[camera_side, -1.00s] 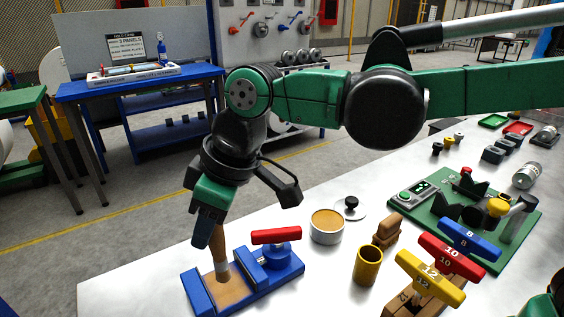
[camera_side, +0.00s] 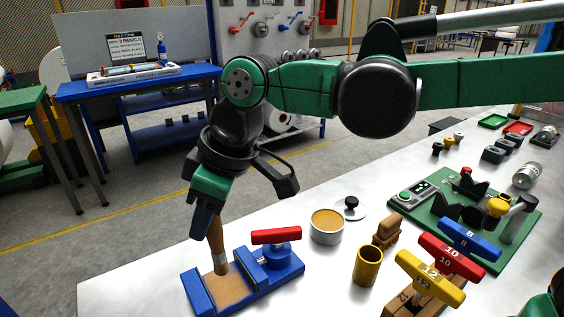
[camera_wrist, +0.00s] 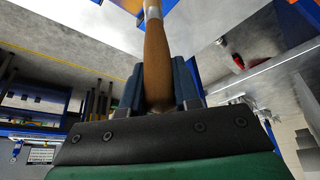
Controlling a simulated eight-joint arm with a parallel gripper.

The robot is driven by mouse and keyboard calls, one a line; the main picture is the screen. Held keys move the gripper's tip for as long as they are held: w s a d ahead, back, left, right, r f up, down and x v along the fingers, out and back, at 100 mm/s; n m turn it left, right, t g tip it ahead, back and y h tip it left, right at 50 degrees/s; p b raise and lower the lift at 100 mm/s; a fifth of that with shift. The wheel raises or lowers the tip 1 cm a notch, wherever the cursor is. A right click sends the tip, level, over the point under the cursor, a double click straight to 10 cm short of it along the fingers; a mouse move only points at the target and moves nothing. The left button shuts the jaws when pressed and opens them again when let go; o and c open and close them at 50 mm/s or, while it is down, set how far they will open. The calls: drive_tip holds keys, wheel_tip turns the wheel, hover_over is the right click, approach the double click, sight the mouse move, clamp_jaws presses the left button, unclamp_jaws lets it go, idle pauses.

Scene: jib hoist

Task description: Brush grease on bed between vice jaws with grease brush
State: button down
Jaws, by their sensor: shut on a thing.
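My gripper (camera_side: 206,216) is shut on the wooden handle of the grease brush (camera_side: 217,241), which points down, slightly tilted. In the wrist view the brush handle (camera_wrist: 157,60) sits between my two fingers (camera_wrist: 158,85). The blue vice (camera_side: 283,266) has a red handle and stands near the table's front left. Tan grease covers the bed (camera_side: 226,290) between its jaws. The brush's lower end is over the back part of the bed; whether its bristles touch cannot be told.
An open grease tin (camera_side: 327,222) with its lid (camera_side: 350,208) beside it stands right of the vice. A brass cup (camera_side: 367,266), a wooden block (camera_side: 387,233) and numbered T-handles (camera_side: 431,277) are further right. A green board (camera_side: 480,218) carries a fixture.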

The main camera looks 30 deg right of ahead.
sight(226, 260)
drive_tip(key=w+d, duration=0.2)
drive_tip(key=w, duration=0.5)
drive_tip(key=shift+f, duration=3.5)
drive_tip(key=s, duration=0.5)
drive_tip(key=s+a+f, duration=0.1)
drive_tip(key=s, duration=0.1)
drive_tip(key=shift+s, duration=0.4)
drive_tip(key=w+a, duration=0.1)
drive_tip(key=w, duration=0.7)
drive_tip(key=shift+s, duration=4.05)
drive_tip(key=shift+r, duration=4)
